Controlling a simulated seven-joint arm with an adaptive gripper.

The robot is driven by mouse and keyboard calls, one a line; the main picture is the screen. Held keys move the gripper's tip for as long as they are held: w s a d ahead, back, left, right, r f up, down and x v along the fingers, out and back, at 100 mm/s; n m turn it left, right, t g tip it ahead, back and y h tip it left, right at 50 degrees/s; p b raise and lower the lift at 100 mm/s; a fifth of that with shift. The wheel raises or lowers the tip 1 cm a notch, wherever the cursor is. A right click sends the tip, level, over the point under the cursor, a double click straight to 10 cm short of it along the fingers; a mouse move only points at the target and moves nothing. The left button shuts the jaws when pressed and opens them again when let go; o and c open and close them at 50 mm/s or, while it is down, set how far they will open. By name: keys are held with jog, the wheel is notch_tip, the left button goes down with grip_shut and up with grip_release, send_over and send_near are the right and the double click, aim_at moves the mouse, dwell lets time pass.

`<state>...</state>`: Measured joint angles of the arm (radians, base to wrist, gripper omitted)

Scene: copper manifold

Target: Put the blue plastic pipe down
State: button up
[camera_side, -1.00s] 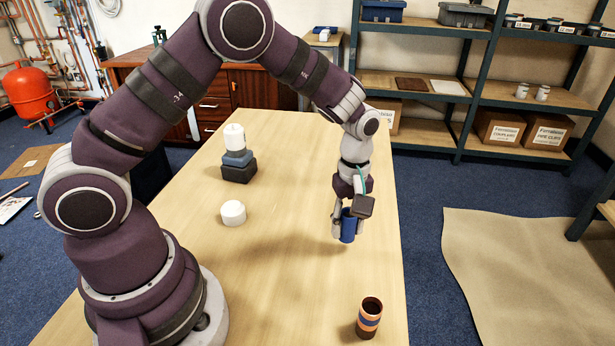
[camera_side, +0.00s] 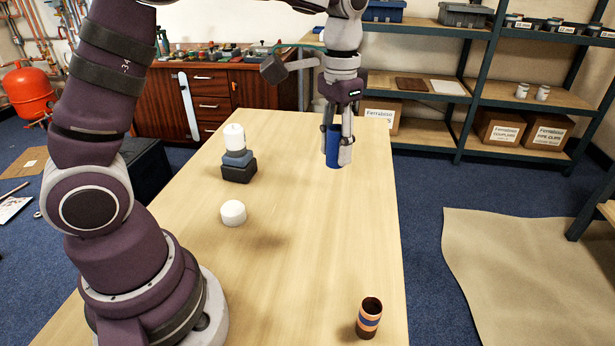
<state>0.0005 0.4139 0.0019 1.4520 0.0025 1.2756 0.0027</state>
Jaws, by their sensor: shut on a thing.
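The blue plastic pipe (camera_side: 333,150) is a short, upright blue cylinder. My gripper (camera_side: 336,145) points down and is shut on it, with one finger on each side. The pipe hangs above the far right part of the wooden table (camera_side: 320,240). How high its lower end is above the table is hard to tell from this view.
A copper-coloured pipe piece with blue and orange bands (camera_side: 368,318) stands at the near right edge. A white cylinder (camera_side: 233,213) stands at the left. Behind it is a stack of dark block (camera_side: 239,172), blue-grey piece and white cylinder (camera_side: 234,136). The table's middle is clear.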

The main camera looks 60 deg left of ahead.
jog(key=shift+a, duration=0.1)
jog(key=a+f+n, duration=0.4)
jog(key=a+n, duration=0.3)
jog(key=a, duration=0.1)
jog(key=n, duration=0.6)
send_over(274, 199)
notch_tip(274, 199, down, 4)
jog(key=shift+n, duration=0.3)
notch_tip(274, 199, down, 8)
jog(key=shift+s, duration=0.1)
jog(key=shift+f, duration=0.3)
jog(key=shift+f, duration=0.15)
jog(key=o, duration=0.9)
